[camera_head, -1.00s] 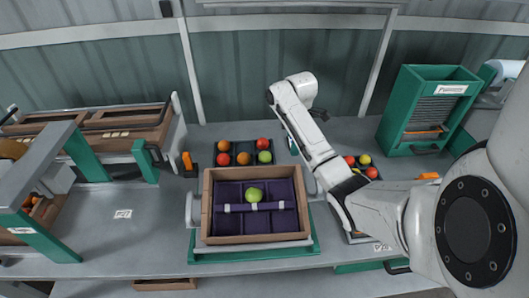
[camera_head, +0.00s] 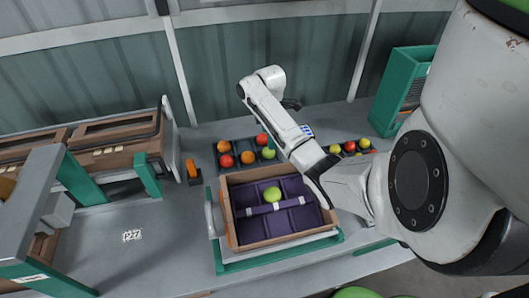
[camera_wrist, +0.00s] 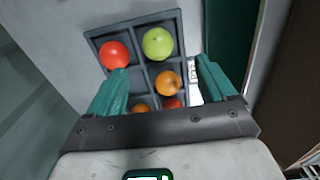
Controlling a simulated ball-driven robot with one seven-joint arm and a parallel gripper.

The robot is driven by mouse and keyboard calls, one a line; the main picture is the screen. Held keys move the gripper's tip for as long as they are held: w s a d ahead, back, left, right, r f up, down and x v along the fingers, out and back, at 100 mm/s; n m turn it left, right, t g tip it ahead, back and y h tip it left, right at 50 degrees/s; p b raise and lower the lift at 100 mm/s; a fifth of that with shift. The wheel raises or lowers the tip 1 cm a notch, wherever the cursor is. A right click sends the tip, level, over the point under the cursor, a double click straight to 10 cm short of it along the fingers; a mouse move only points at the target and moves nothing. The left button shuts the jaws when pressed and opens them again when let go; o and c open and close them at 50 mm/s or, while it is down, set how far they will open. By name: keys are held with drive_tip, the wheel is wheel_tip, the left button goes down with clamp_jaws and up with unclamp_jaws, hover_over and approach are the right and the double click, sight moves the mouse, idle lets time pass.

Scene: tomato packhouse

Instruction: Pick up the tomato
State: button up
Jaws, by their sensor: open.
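In the wrist view my gripper (camera_wrist: 161,78) is open, with two teal fingers apart and nothing held. Past the fingertips is a grey divided tray with a red tomato (camera_wrist: 115,55), a green tomato (camera_wrist: 158,43) and an orange tomato (camera_wrist: 167,82). Lower tomatoes there are partly hidden by my gripper. In the head view another green tomato (camera_head: 271,194) sits in a purple-lined wooden box (camera_head: 229,217). The frames do not show which tomato is meant. My gripper's fingers cannot be made out in the head view.
The grey tray of tomatoes (camera_head: 236,152) stands behind the wooden box. More tomatoes (camera_head: 349,146) lie right of my arm. A green cabinet (camera_head: 399,90) stands at the back right, and a brown-and-grey machine (camera_head: 110,145) at left.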

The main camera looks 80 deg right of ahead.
sight(268, 150)
drive_tip(key=shift+w+d+f+p, duration=0.1)
drive_tip(key=shift+f+p, duration=0.3)
drive_tip(key=shift+f, duration=1.75)
drive_tip(key=shift+d+f+p, duration=0.1)
drive_tip(key=shift+f+p, duration=0.25)
drive_tip(key=shift+f, duration=1.8)
drive_tip(key=shift+c, duration=0.3)
drive_tip(key=c, duration=0.8)
